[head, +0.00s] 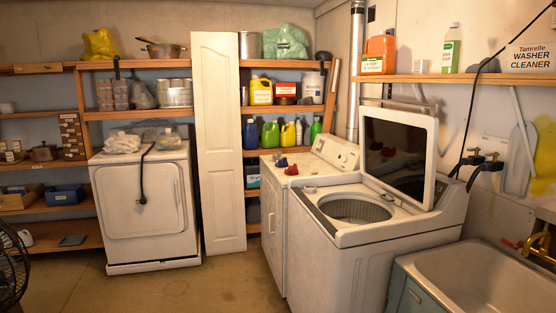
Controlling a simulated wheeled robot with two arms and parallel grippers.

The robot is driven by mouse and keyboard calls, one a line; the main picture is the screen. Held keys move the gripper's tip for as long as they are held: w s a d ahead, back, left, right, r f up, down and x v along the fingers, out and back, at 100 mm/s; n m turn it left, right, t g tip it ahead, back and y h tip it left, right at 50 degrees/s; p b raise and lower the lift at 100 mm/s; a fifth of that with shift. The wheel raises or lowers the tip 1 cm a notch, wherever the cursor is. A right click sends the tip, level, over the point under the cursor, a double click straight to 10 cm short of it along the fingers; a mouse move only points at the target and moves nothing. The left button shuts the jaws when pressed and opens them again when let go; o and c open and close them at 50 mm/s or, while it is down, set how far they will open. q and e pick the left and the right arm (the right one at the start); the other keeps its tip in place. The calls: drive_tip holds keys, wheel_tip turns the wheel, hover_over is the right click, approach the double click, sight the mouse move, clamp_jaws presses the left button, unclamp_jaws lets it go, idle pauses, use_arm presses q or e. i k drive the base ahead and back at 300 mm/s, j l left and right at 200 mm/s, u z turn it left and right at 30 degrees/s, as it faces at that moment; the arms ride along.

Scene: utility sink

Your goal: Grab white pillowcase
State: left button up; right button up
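A crumpled white cloth-like bundle (122,143) lies on top of the white dryer (142,205) at the back left, near its left side. It may be the white pillowcase, but it is too small to be sure. A clear, plastic-looking item (168,138) sits to its right. A dark hose or cord (142,178) hangs over the dryer's front edge beside the bundle. Neither of my grippers shows in the head view.
An open top-loading washer (375,235) stands right of centre, with a sink (470,280) at the front right. A white door panel (218,145) leans beside the dryer. A dark fan (12,270) stands at the left edge. The middle floor (190,285) is clear.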

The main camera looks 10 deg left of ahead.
sight(276, 158)
drive_tip(key=i+j+u, duration=0.35)
drive_tip(key=i, duration=0.35)
drive_tip(key=i+j+u, duration=0.3)
drive_tip(key=i, duration=0.45)
drive_tip(key=i+j+u, duration=0.1)
drive_tip(key=i+u, duration=0.25)
drive_tip(key=i, duration=0.4)
drive_tip(key=i+j+z, duration=0.1)
drive_tip(key=i+z, duration=0.25)
drive_tip(key=i, duration=0.15)
drive_tip(key=i+j+z, duration=0.2)
drive_tip(key=i+z, duration=0.15)
drive_tip(key=i+j+z, duration=0.35)
drive_tip(key=i, duration=0.2)
